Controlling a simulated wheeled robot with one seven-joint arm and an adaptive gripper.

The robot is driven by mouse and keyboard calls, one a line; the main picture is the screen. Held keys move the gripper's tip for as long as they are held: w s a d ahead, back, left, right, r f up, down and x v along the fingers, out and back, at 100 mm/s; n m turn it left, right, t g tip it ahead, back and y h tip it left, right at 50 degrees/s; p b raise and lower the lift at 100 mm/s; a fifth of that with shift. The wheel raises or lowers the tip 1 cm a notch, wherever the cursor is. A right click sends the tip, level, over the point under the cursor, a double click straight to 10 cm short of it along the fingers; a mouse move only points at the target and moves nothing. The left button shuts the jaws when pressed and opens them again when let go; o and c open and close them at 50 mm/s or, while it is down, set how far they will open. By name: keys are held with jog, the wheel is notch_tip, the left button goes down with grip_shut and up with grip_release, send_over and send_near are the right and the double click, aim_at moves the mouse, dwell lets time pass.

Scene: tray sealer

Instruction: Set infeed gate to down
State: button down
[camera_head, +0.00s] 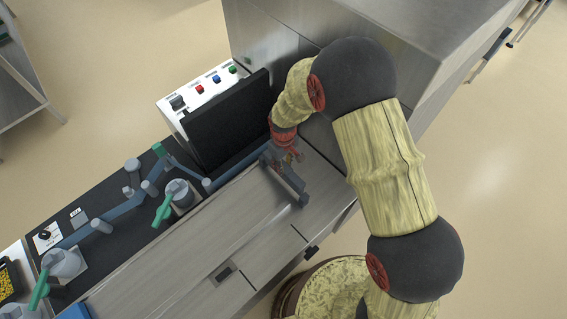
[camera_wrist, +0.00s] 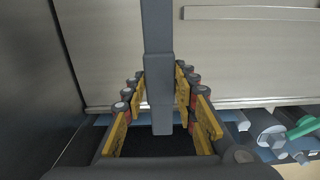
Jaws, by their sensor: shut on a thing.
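The infeed gate appears to be worked by a blue-grey bar (camera_head: 287,182) at the machine's mouth, in the head view. In the wrist view the bar (camera_wrist: 157,45) runs from the top edge down between my fingers, with a thicker section at its lower end. My gripper (camera_head: 285,155) is at the bar's upper end in the head view. In the wrist view my gripper (camera_wrist: 159,90) has yellow-padded fingers on both sides of the bar and is shut on it. The contact itself is partly hidden in the head view.
A black panel (camera_head: 228,118) stands upright left of my gripper, before a box with colored buttons (camera_head: 200,89). The big steel housing (camera_head: 295,35) is close behind my arm. Green-handled levers (camera_head: 163,210) line the dark deck at left. Bare steel (camera_head: 190,260) lies in front.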

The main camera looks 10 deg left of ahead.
notch_tip(320, 180, down, 6)
jog(key=b, duration=0.2)
jog(key=shift+r+b, duration=0.15)
jog(key=shift+b, duration=0.15)
jog(key=shift+s+d, duration=0.1)
jog(key=shift+s, duration=0.05)
jog(key=c, duration=1.8)
grip_release()
jog(key=o, duration=0.4)
jog(key=shift+r, duration=0.2)
notch_tip(320, 180, up, 12)
jog(key=shift+f, duration=0.15)
jog(key=shift+w, duration=0.2)
